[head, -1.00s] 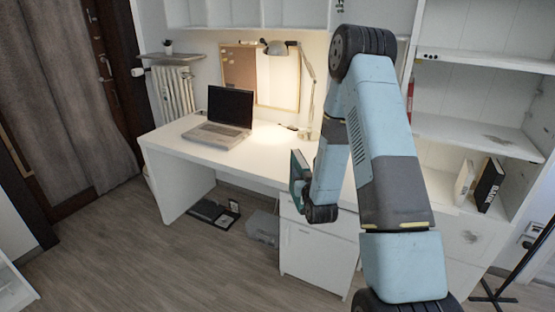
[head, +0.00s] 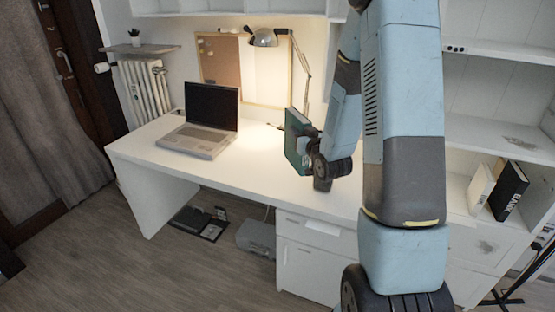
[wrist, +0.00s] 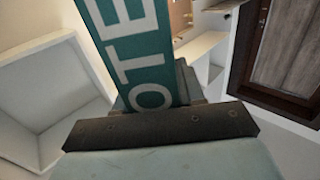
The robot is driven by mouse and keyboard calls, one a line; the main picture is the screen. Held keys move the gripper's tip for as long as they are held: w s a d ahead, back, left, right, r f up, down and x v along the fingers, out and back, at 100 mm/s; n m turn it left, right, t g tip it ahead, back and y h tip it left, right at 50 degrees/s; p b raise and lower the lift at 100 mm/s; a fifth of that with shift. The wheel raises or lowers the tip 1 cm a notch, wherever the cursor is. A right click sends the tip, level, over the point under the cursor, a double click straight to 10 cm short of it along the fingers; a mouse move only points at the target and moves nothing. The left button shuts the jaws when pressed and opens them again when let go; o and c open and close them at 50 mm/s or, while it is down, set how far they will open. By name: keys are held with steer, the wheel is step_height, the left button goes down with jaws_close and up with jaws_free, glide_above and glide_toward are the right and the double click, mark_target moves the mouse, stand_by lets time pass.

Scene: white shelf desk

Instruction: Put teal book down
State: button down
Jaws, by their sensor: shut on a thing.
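The teal book (head: 297,140) is upright in the head view, above the right part of the white desk (head: 255,172). My gripper (head: 312,147) is shut on it; the fingertips are mostly hidden by my arm and the book. In the wrist view the teal book (wrist: 140,50) stands out from between the jaws, with large white letters on its spine. My gripper (wrist: 157,105) shows at its base. I cannot tell whether the book's lower edge touches the desk top.
An open laptop (head: 205,122) sits on the desk's left half. A lamp (head: 265,38) stands at the back, near a cork board (head: 222,65). White shelves with a white book (head: 480,187) and a black book (head: 508,190) are at right. Bare desk top lies between laptop and teal book.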

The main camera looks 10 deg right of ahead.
steer(key=w+a+f, duration=0.3)
steer(key=w+f, duration=0.6)
steer(key=w, duration=0.3)
steer(key=shift+w, duration=0.3)
step_height(320, 180, down, 4)
steer(key=shift+w+r, duration=0.15)
steer(key=shift+r, duration=0.1)
steer(key=c, duration=0.7)
jaws_free()
steer(key=shift+f, duration=0.1)
